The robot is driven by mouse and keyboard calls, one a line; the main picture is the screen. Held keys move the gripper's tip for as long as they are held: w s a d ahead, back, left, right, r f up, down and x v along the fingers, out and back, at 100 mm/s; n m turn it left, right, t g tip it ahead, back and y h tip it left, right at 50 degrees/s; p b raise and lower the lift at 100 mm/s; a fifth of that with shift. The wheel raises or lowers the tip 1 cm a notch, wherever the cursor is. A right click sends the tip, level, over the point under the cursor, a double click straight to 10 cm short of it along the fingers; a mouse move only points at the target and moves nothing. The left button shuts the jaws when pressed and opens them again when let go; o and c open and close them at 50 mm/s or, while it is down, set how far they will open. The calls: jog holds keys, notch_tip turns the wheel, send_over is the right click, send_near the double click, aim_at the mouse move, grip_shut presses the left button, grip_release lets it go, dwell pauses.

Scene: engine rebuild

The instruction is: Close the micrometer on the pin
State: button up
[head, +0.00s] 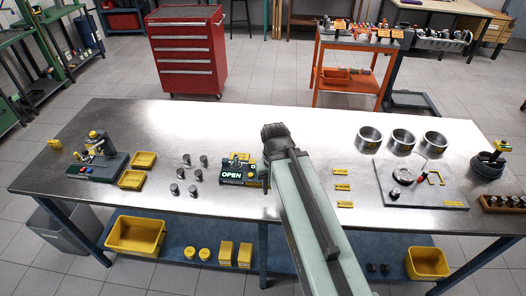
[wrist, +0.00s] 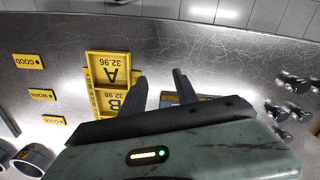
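A dark box with an "OPEN" sign on its front (head: 238,174) stands mid-table, just left of my arm; it looks like the micrometer, but its jaws are too small to make out. Its blue and yellow edge (wrist: 168,98) shows partly behind my gripper in the wrist view. Several small metal pins (head: 190,174) stand to its left; they also show at the right of the wrist view (wrist: 278,110). I cannot tell whether a pin is in the box. My gripper (wrist: 161,82) is open, with nothing seen between its fingers. In the head view my arm hides the fingers.
A dark green stand with coloured buttons (head: 100,168) and two yellow bins (head: 131,180) are at the left. Metal rings (head: 370,139) and a grey plate (head: 422,187) lie right. The table's far middle is clear.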

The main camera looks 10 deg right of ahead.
jog(key=shift+o, duration=1.3)
jog(key=w+r+m+p, duration=0.2)
jog(key=w+r+p, duration=0.1)
jog(key=w, duration=0.2)
jog(key=w+r+m+p, duration=0.3)
jog(key=w, duration=0.2)
jog(key=w+r+m+p, duration=0.2)
jog(key=w+r+p, duration=0.1)
jog(key=w, duration=0.2)
jog(key=shift+d+m, duration=0.3)
jog(key=shift+d, duration=0.05)
notch_tip(320, 180, down, 8)
jog(key=b, duration=0.8)
jog(key=shift+s+f, duration=0.1)
jog(key=shift+f, duration=0.1)
jog(key=shift+r, duration=0.1)
grip_shut()
